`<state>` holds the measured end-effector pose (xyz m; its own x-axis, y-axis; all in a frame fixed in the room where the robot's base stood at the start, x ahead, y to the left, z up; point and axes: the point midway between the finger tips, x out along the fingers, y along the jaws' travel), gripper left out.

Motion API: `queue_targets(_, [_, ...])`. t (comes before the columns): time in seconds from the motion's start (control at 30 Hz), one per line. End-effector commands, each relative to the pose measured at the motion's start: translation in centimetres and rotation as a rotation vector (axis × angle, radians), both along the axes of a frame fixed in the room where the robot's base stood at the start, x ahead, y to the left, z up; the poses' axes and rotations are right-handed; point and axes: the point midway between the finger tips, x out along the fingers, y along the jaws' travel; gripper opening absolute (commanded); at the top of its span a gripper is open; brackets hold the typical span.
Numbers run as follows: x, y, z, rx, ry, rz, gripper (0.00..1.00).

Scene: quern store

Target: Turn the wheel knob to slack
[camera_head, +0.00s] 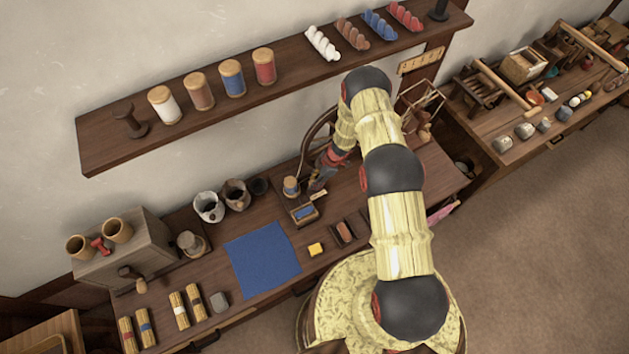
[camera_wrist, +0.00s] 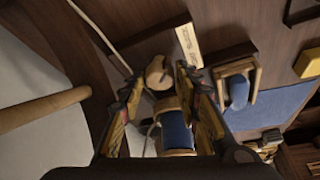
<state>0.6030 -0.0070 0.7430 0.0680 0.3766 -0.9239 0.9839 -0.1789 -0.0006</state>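My gripper (camera_wrist: 160,82) points down at the bench, its two fingers spread apart. A round pale wooden knob (camera_wrist: 157,74) shows between the fingertips in the wrist view. Small gaps seem to remain on its sides, and I cannot tell if either finger touches it. A blue-wound spool (camera_wrist: 177,132) sits closer to the camera, between the fingers. A pale plate with dark marks (camera_wrist: 188,47) lies beside the knob; the marks are too small to read. In the head view my gripper (camera_head: 322,172) is beside the dark wheel (camera_head: 318,133), which my arm partly hides. The knob is not clear there.
Pots (camera_head: 208,207) stand behind. A shelf with spools (camera_head: 232,78) runs above along the wall.

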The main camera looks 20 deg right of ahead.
Motion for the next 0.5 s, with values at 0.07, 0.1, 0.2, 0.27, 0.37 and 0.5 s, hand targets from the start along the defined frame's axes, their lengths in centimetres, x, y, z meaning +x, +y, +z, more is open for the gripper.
queue_targets(0.07, [0.00,0.00,0.01,0.000,0.000,0.000,0.39])
queue_targets(0.1, [0.00,-0.01,0.01,0.000,0.000,-0.001,0.41])
queue_targets(0.2, [0.04,-0.02,0.03,0.000,-0.001,-0.001,0.45])
queue_targets(0.27, [0.08,-0.03,0.05,0.000,-0.001,-0.001,0.45])
queue_targets(0.37, [0.14,-0.05,0.09,0.000,-0.003,-0.001,0.45])
queue_targets(0.5, [0.23,-0.07,0.13,-0.001,-0.004,-0.002,0.45])
